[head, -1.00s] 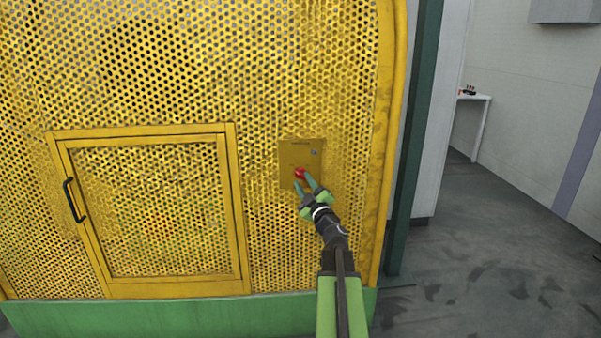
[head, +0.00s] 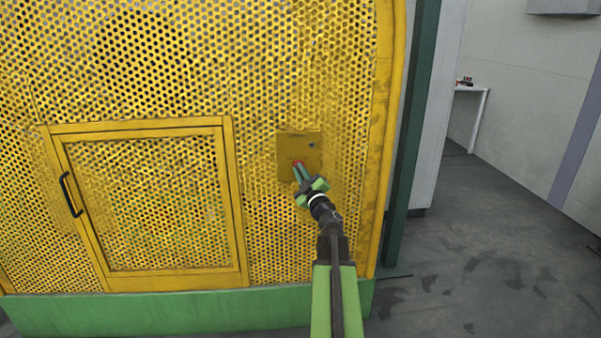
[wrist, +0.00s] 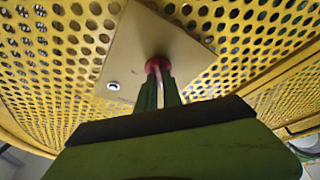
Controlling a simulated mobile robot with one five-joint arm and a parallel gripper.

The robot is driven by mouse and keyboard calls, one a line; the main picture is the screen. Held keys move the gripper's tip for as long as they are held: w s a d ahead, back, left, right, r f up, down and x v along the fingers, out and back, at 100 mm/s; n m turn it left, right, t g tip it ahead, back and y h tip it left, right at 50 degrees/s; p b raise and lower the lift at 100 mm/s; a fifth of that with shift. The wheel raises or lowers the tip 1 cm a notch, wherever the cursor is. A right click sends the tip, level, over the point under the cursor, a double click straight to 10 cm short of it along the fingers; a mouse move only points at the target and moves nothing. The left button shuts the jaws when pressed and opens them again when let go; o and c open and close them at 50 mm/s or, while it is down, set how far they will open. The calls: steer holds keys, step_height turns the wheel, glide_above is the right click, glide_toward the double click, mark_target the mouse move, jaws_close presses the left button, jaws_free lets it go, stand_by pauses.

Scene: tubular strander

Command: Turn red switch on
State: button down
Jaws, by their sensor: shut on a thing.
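The red switch (head: 298,164) sits on a plain yellow plate (head: 311,147) fixed to the perforated yellow guard. It also shows in the wrist view (wrist: 156,66), on the plate's lower part. My gripper (head: 300,172) reaches up to it from below right. Its two green fingers are shut on the red switch, one on each side, and hide part of it. In the wrist view the fingertips (wrist: 158,78) meet the switch, with a narrow gap between the fingers. A small round light spot (wrist: 113,86) shows on the plate.
A framed hatch door (head: 145,205) with a dark handle (head: 70,195) is left of the plate. A dark green post (head: 409,130) stands right of the guard. Open grey floor (head: 490,260) lies to the right, with a white table (head: 475,95) farther back.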

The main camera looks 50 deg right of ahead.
steer(key=shift+f+m, duration=0.1)
steer(key=shift+m, duration=0.2)
steer(key=shift+w+a+m+g+h, duration=0.1)
steer(key=shift+m+g+h, duration=1.35)
steer(key=shift+m, duration=2.65)
steer(key=shift+w+a+m+g+h, duration=0.1)
steer(key=shift+m+g+h, duration=1.35)
steer(key=shift+m, duration=2.65)
steer(key=shift+m+g+h, duration=1)
steer(key=shift+m+h, duration=0.8)
steer(key=shift+m, duration=2.6)
steer(key=c, duration=1.5)
jaws_free()
steer(key=shift+s, duration=0.1)
